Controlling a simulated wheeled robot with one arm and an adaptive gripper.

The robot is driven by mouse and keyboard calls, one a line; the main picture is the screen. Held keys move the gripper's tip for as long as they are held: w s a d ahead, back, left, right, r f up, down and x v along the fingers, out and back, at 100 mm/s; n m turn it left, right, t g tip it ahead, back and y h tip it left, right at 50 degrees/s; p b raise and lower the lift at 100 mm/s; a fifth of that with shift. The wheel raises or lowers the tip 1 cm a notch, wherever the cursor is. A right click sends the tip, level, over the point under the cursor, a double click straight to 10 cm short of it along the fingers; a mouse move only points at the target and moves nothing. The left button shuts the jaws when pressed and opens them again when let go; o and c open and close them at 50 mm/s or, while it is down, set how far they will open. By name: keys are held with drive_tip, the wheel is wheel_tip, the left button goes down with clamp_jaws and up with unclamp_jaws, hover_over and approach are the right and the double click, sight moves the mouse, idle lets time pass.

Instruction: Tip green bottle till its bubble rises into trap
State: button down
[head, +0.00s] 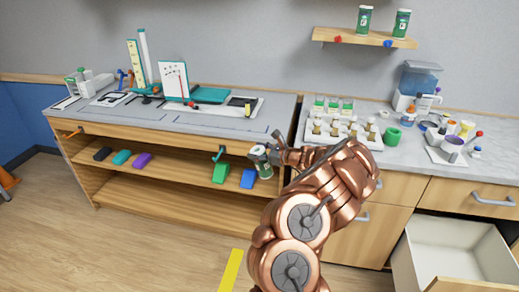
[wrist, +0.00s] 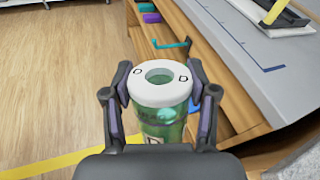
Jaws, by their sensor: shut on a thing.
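The green bottle (wrist: 160,120) stands between the two fingers of my gripper (wrist: 163,95) in the wrist view. It has a white ring-shaped cap with a dark round opening and looks roughly upright. A pale rounded spot shows inside the green, below the cap; I cannot tell if it is the bubble. In the head view my gripper (head: 272,155) holds the bottle (head: 261,157) in front of the bench's right end, clear of its top. The trap cannot be made out.
The wooden bench (head: 120,130) carries boards and cards on top and coloured blocks on its shelf. At right, a white tray (head: 370,141) of bottles stands on the counter. An open drawer (head: 450,250) juts out at lower right.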

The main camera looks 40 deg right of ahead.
drive_tip(key=shift+s+d+r, duration=0.1)
drive_tip(key=shift+d, duration=0.2)
drive_tip(key=shift+w+a+f+n+g+h+p, duration=0.4)
drive_tip(key=shift+w+a+g, duration=0.15)
drive_tip(key=shift+a+g, duration=0.1)
drive_tip(key=shift+w+a+f+n+g+h+p, duration=0.3)
drive_tip(key=shift+w+a+g+p, duration=0.1)
drive_tip(key=shift+w+a+g, duration=0.15)
drive_tip(key=shift+w+a+f+n+g+h+p, duration=0.2)
drive_tip(key=shift+w+a+f+g+h, duration=0.15)
drive_tip(key=shift+f+g, duration=0.1)
drive_tip(key=shift+w+a+f+n+g+h+p, duration=0.15)
drive_tip(key=shift+w+a+f+n+g+h, duration=0.1)
drive_tip(key=shift+a+f+g, duration=0.15)
drive_tip(key=shift+d, duration=0.1)
drive_tip(key=shift+f, duration=0.15)
idle(1.6)
